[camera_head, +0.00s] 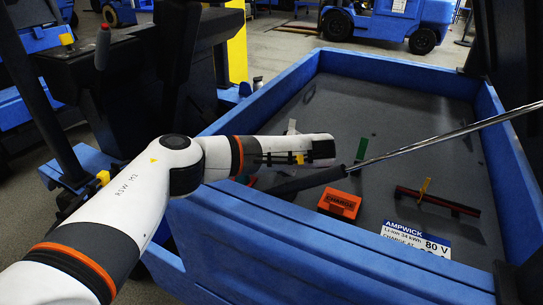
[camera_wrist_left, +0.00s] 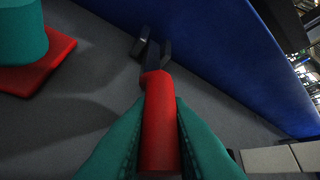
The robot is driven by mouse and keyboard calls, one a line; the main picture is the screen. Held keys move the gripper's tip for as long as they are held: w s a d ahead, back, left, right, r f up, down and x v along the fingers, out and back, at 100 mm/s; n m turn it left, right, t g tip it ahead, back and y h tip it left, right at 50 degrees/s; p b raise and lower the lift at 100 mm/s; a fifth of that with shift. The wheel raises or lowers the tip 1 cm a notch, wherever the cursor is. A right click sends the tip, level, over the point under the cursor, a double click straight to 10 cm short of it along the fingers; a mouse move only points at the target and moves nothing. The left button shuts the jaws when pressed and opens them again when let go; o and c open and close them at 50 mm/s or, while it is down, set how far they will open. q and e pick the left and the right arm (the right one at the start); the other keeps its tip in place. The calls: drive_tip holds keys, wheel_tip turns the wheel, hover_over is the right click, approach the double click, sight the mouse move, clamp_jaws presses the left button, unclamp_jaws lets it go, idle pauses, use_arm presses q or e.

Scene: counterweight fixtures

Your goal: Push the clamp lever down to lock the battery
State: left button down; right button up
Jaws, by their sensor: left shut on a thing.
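The red grip of the clamp lever (camera_wrist_left: 160,125) stands between the green fingers of my left gripper (camera_wrist_left: 163,110) in the left wrist view. The gripper is shut on it. A dark metal fork-like part shows beyond the grip, near the blue wall. In the head view my left gripper (camera_head: 249,181) is mostly hidden behind my forearm at the near left of the blue tray; only small red and green bits show below it. The battery (camera_head: 412,236) has a grey top and a white AMPWICK 80 V label. My right gripper is not in view.
A blue wall (camera_head: 300,255) rims the battery bay. A metal rod with a black sleeve (camera_head: 440,135) crosses it diagonally near my wrist. An orange CHARGE box (camera_head: 339,204) and a dark bar with a yellow piece (camera_head: 437,201) lie on top. A teal cylinder (camera_wrist_left: 22,32) stands on a red plate.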

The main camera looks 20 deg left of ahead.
use_arm(q)
drive_tip(key=c, duration=1.4)
unclamp_jaws()
drive_tip(key=shift+f, duration=0.1)
drive_tip(key=shift+o, duration=0.2)
